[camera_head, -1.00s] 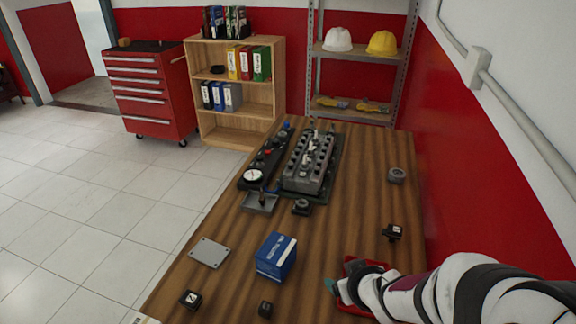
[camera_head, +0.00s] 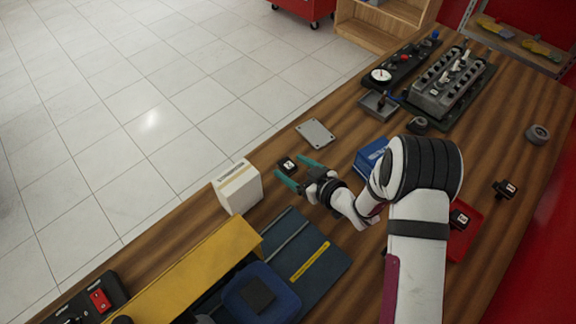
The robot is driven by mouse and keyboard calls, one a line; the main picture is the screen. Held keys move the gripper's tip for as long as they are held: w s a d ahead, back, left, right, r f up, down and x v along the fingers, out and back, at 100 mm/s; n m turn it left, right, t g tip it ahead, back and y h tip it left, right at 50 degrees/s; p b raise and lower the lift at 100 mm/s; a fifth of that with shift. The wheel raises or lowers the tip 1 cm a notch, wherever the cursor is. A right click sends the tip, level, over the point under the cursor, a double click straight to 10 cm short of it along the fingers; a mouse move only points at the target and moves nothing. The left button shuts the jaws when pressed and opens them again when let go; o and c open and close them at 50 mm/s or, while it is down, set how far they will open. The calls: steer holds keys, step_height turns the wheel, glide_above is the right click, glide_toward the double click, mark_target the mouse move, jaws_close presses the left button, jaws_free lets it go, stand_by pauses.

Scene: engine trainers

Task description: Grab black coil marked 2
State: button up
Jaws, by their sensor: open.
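A small black coil (camera_head: 287,165) with a white label on top sits on the wooden table, left of the middle. Its label looks like a 2, but it is small and tilted. My gripper (camera_head: 296,170) comes in from the right with its teal fingers spread. The fingertips are close to this coil, which shows in or just beyond the gap between them. I cannot tell whether they touch it. Two more black labelled coils are at the right: one (camera_head: 460,219) at the red tray (camera_head: 476,232), one (camera_head: 505,189) on the table. Their marks are unreadable.
A white box (camera_head: 237,188) stands left of my gripper. A blue box (camera_head: 370,157) is partly behind my arm. A grey plate (camera_head: 315,133) lies beyond the coil. A yellow bar (camera_head: 190,272) and blue bin (camera_head: 260,292) are in front. The engine block (camera_head: 450,85) is at the back.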

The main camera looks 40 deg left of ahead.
steer(key=x, duration=0.2)
steer(key=shift+a+f, duration=0.15)
steer(key=shift+a, duration=0.2)
jaws_close()
